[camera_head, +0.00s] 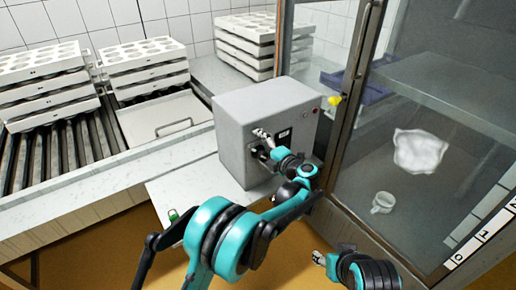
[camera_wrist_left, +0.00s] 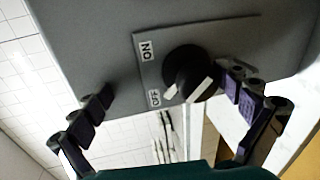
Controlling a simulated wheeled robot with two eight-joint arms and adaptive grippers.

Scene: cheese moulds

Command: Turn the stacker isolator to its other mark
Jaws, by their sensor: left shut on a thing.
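The stacker isolator is a black rotary knob (camera_wrist_left: 187,72) on a grey plate, with an ON label (camera_wrist_left: 146,50) and an OFF label (camera_wrist_left: 154,98) beside it in the left wrist view. A white mark on the knob lies on the OFF side. My left gripper (camera_head: 264,146) is at the front of the grey control box (camera_head: 238,120), shut on the knob; one finger shows close against the knob in the left wrist view. The gripper largely hides the knob in the head view. My right gripper (camera_head: 320,258) is low at the right, and its jaws are unclear.
Stacks of white moulds (camera_head: 148,68) stand on roller conveyors at the left, with another stack (camera_head: 250,45) behind the box. A glass door (camera_head: 430,110) with a dark frame stands close to the box's right.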

